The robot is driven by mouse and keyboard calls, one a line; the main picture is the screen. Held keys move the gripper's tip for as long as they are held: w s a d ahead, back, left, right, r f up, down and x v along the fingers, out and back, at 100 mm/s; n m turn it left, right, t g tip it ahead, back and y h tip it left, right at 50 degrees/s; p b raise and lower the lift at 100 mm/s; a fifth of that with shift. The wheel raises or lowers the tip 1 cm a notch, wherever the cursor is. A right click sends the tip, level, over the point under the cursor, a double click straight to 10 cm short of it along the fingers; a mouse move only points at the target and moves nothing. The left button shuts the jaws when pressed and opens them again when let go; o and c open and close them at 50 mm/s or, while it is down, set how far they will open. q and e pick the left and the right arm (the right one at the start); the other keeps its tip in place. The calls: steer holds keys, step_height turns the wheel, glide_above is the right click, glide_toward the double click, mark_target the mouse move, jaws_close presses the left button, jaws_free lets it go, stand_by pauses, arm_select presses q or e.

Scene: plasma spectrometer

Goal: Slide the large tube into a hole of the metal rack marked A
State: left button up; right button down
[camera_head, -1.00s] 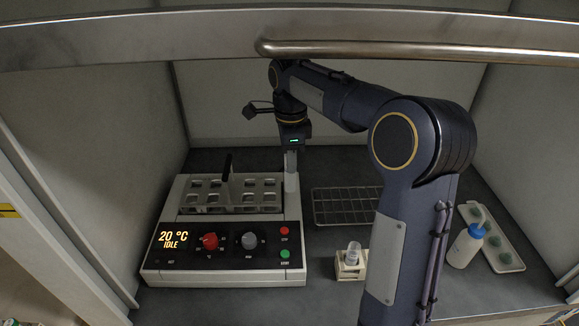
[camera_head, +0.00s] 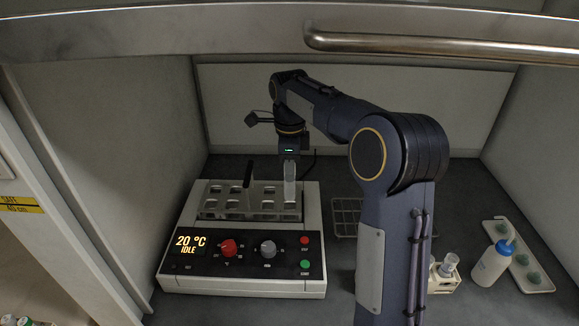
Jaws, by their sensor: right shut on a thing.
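My right gripper (camera_head: 289,162) is shut on a large clear tube (camera_head: 290,188), which hangs upright below it. The tube is in line with the right end of a grey metal rack (camera_head: 225,215) with rows of holes and a black upright handle. I cannot tell whether the tube's lower end is above, in front of or inside a hole. No letter A can be read on the rack. The rack sits in the top of a white heating unit (camera_head: 240,287) reading 20 °C IDLE. My left gripper is not in view.
A wire rack (camera_head: 345,208) lies partly hidden behind my right arm. A small holder with a clear vessel (camera_head: 448,267), a white bottle with a blue cap (camera_head: 491,265) and a white tray (camera_head: 533,285) stand at the right. A metal bar (camera_head: 430,45) crosses above.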

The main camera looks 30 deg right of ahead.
mark_target(290, 191)
steer(key=shift+f+b, duration=0.3)
steer(key=shift+f, duration=0.3)
steer(key=shift+f+p, duration=0.2)
steer(key=shift+p, duration=0.15)
stand_by(0.4)
steer(key=shift+f, duration=0.15)
steer(key=shift+f+b, duration=1.1)
steer(key=shift+f, duration=0.8)
steer(key=shift+f, duration=0.2)
steer(key=shift+f+b, duration=0.7)
steer(key=shift+f, duration=0.25)
steer(key=c, duration=1.1)
jaws_free()
